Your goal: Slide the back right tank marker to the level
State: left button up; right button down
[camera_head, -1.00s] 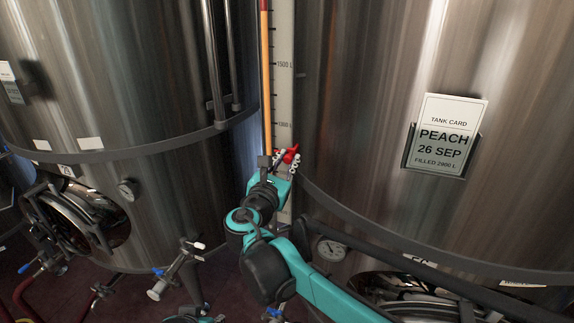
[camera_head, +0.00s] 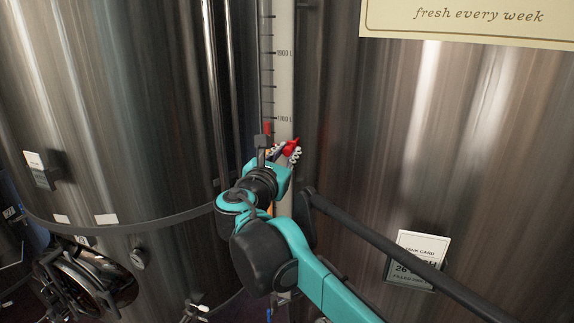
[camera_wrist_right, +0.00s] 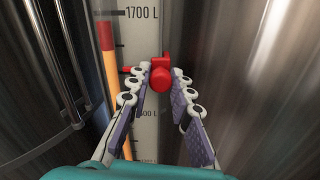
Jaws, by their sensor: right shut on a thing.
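The red tank marker (camera_wrist_right: 160,74) is between the fingers of my right gripper (camera_wrist_right: 164,85), in front of the pale level scale (camera_wrist_right: 144,120). A small red pointer shows to its left on the scale. My right gripper (camera_head: 286,150) is shut on the marker, which also shows as red in the head view (camera_head: 291,146). The orange liquid column (camera_wrist_right: 108,80) stands in the tube left of the scale. Its red top (camera_wrist_right: 104,36) is above the marker, slightly below the 1700 L mark (camera_wrist_right: 141,13). My left gripper is not in view.
Large steel tanks stand left (camera_head: 120,120) and right (camera_head: 400,150) of the scale. Vertical pipes (camera_head: 225,90) run close left of it. A tank card (camera_head: 418,250) sits in a holder on the right tank, below a cream sign (camera_head: 470,22).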

jog(key=shift+r+p, duration=0.5)
jog(key=shift+r, duration=0.85)
jog(key=c, duration=1.3)
grip_release()
jog(key=shift+c, duration=0.2)
jog(key=shift+s, duration=0.1)
jog(key=v, duration=1.1)
jog(key=shift+s, duration=0.35)
jog(key=shift+a, duration=0.15)
